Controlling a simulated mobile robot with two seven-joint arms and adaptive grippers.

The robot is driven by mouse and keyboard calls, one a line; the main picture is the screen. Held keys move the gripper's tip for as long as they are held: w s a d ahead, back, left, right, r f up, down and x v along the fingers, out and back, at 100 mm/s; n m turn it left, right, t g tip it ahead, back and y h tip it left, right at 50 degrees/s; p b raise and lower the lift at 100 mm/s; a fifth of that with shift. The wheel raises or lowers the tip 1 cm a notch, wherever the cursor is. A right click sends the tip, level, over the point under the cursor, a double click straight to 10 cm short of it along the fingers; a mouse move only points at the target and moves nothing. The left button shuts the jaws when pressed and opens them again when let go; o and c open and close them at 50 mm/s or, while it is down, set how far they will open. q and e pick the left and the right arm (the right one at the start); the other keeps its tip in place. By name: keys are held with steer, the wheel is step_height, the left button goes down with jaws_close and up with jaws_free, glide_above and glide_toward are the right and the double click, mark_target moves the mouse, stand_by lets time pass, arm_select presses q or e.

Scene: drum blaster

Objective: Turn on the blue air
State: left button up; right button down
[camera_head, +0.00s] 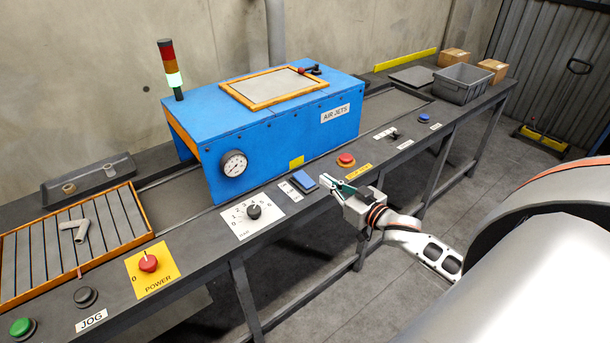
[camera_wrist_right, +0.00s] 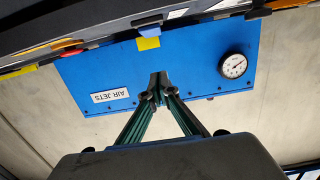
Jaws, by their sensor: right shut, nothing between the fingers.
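A blue rocker-like switch (camera_head: 303,180) sits on the front ledge of the bench, beside a small white label (camera_head: 289,191) too small to read. A small blue button (camera_head: 423,118) is farther right along the ledge. The blue box marked AIR JETS (camera_head: 240,134) stands behind; it also shows, upside down, in the right wrist view (camera_wrist_right: 195,75). My right gripper (camera_head: 326,183) is shut and empty, just right of the blue switch, and seems apart from it. Its fingertips show together in the wrist view (camera_wrist_right: 158,80). My left gripper is not in view.
A red button (camera_head: 346,160) lies just behind my right gripper. A black dial (camera_head: 254,212), a red POWER knob (camera_head: 148,263) and a green button (camera_head: 22,327) sit to the left. A grey bin (camera_head: 463,83) stands at the far right. The floor before the bench is clear.

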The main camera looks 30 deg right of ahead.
glide_above(305, 181)
steer(key=s, duration=0.1)
steer(key=shift+s+f, duration=0.15)
steer(key=shift+f, duration=0.25)
steer(key=shift+w+a+f+b, duration=0.1)
steer(key=shift+w+f+b, duration=0.15)
steer(key=shift+f, duration=0.35)
steer(key=shift+w+f+b, duration=0.1)
steer(key=shift+w+f, duration=0.15)
steer(key=shift+f, duration=0.3)
steer(key=shift+w+f, duration=0.1)
steer(key=shift+f, duration=0.8)
steer(key=shift+f, duration=0.1)
